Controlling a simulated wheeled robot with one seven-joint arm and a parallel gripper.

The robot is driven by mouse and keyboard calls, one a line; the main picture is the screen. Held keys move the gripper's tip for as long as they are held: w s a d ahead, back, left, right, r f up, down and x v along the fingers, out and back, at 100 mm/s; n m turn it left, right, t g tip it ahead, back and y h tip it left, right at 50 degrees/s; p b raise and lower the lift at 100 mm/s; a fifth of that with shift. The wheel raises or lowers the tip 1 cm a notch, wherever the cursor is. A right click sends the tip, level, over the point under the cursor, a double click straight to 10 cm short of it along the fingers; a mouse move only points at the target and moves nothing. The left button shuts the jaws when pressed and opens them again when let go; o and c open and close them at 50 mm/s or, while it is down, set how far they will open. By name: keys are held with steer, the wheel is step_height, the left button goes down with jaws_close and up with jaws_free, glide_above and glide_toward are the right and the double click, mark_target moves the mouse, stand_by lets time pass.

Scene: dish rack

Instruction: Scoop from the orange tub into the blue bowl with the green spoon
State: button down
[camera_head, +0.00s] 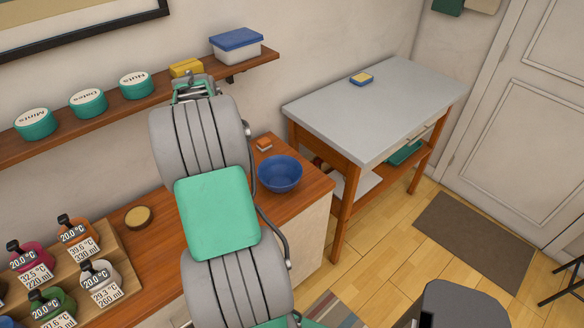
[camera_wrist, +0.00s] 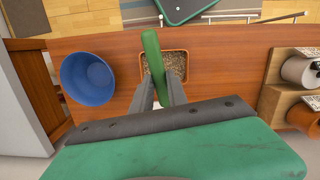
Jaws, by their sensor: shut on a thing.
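In the wrist view, my gripper (camera_wrist: 161,88) is shut on the green spoon (camera_wrist: 153,55), whose long green shaft runs up between the two grey fingers. The spoon's scooping end cannot be made out, so I cannot tell whether it holds anything. The orange tub (camera_wrist: 187,66), with grainy brown contents, is on the wooden counter behind the spoon and fingers, partly covered by them. I cannot tell whether the spoon touches it. The blue bowl (camera_wrist: 88,78) stands left of the tub, and also shows right of my arm in the head view (camera_head: 280,174). My arm hides the tub and gripper there.
Bottles with readout labels stand on a wooden rack (camera_head: 118,275) at the counter's left. A round tan-topped item (camera_head: 138,217) lies near it. A small orange-brown block (camera_head: 264,145) lies behind the bowl. A shelf (camera_head: 60,139) with tins runs above. A grey-topped table (camera_head: 375,105) stands right.

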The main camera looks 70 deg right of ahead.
steer(key=s+d+f+m, duration=0.1)
steer(key=s+d+f, duration=0.1)
steer(key=s+d, duration=0.5)
steer(key=s+d+f, duration=0.2)
steer(key=s+d, duration=0.5)
steer(key=s, duration=0.6)
steer(key=shift+m, duration=0.4)
steer(key=shift+a+r+p, duration=0.1)
steer(key=shift+r+p, duration=0.05)
steer(key=shift+p, duration=0.2)
